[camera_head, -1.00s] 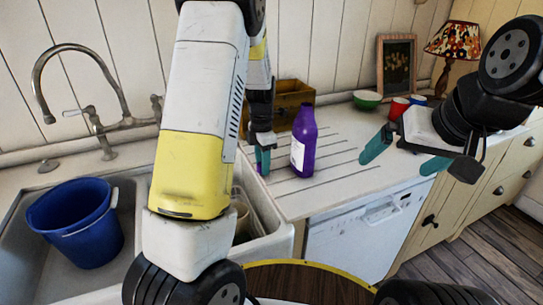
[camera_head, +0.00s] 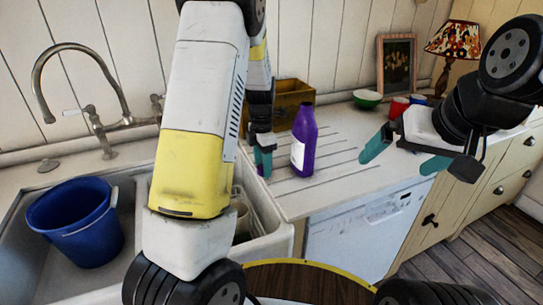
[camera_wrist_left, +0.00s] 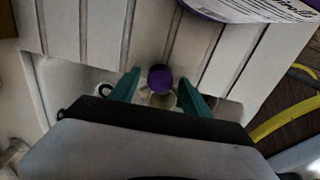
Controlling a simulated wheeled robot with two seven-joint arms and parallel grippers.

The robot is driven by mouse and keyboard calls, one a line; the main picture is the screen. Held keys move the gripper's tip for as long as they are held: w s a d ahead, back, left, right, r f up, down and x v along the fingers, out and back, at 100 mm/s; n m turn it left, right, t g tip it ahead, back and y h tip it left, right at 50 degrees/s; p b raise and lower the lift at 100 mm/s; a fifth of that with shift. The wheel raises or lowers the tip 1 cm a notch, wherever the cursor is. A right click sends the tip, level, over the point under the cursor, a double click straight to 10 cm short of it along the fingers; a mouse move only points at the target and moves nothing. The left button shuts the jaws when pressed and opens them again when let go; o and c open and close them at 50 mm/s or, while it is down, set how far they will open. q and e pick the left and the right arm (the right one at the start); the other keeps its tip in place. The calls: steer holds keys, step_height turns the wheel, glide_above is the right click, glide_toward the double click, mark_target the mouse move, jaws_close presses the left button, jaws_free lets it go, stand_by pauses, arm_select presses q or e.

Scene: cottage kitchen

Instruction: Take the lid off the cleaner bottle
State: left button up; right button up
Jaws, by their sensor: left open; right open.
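The purple cleaner bottle (camera_head: 306,135) stands upright on the ribbed drainboard, its white label facing left. In the left wrist view its label side (camera_wrist_left: 255,10) shows at the top right. A small round purple piece, which looks like the lid (camera_wrist_left: 160,78), lies between the fingertips of my left gripper (camera_wrist_left: 158,88), apart from the bottle. Gaps show on both sides of it. In the head view my left gripper (camera_head: 263,160) points down just left of the bottle, fingers open. My right gripper (camera_head: 405,158) is open and empty over the counter, right of the bottle.
A blue bucket (camera_head: 78,225) stands in the sink at left, below the tap (camera_head: 75,55). A wooden box (camera_head: 292,103) is behind the bottle. A green bowl (camera_head: 367,98), a red cup (camera_head: 399,106) and a lamp (camera_head: 453,42) are farther right. Counter between bottle and right gripper is clear.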

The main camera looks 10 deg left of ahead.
arm_select(q)
step_height(320, 180, up, 12)
steer(key=f, duration=0.1)
steer(key=s+d+r+m+t+h, duration=0.1)
steer(key=s+r+m+t, duration=0.2)
steer(key=s+m, duration=0.9)
steer(key=s+d+r+m+t+h, duration=0.1)
steer(key=s+r+m+t, duration=0.2)
steer(key=s+r+m, duration=0.5)
steer(key=s+m, duration=0.4)
steer(key=m, duration=0.1)
steer(key=shift+s+r+m, duration=0.15)
steer(key=shift+r+m, duration=0.1)
steer(key=shift+m, duration=0.15)
